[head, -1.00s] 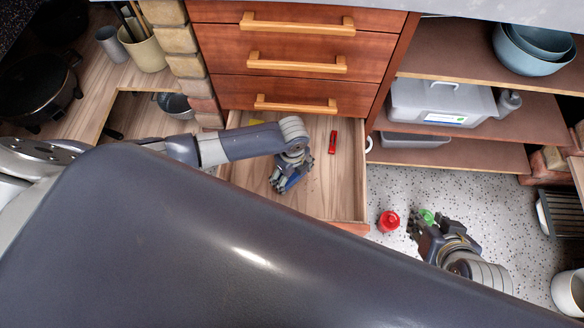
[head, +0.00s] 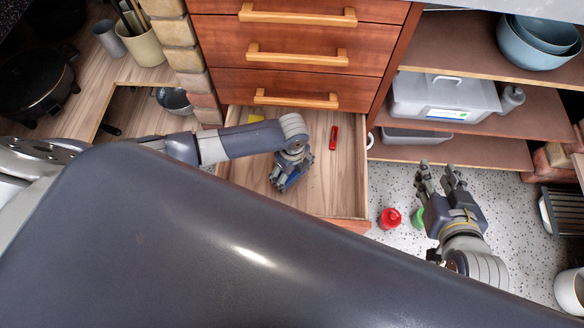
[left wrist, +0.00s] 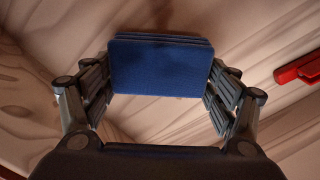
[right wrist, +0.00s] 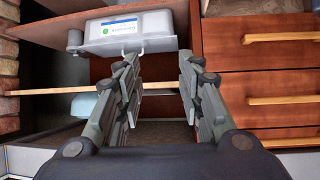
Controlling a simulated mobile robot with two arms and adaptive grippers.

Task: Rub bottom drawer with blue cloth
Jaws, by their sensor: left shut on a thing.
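The bottom drawer (head: 335,200) is pulled open under the closed red-wood drawers, and its pale wooden floor shows. My left gripper (head: 286,182) is down inside it. In the left wrist view my left gripper (left wrist: 158,85) is shut on the folded blue cloth (left wrist: 160,68), which is held between both fingers just over or on the drawer floor; I cannot tell if it touches. The cloth also shows in part in the head view (head: 292,179). My right gripper (head: 439,176) is open and empty over the speckled floor, right of the drawer; its open fingers also show in the right wrist view (right wrist: 160,75).
A red object (head: 333,138) and a yellow item (head: 256,119) lie in the drawer. A red bottle (head: 389,218) and a green one (head: 418,218) stand on the floor beside it. Shelves with a grey lidded box (head: 440,100) are at the right.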

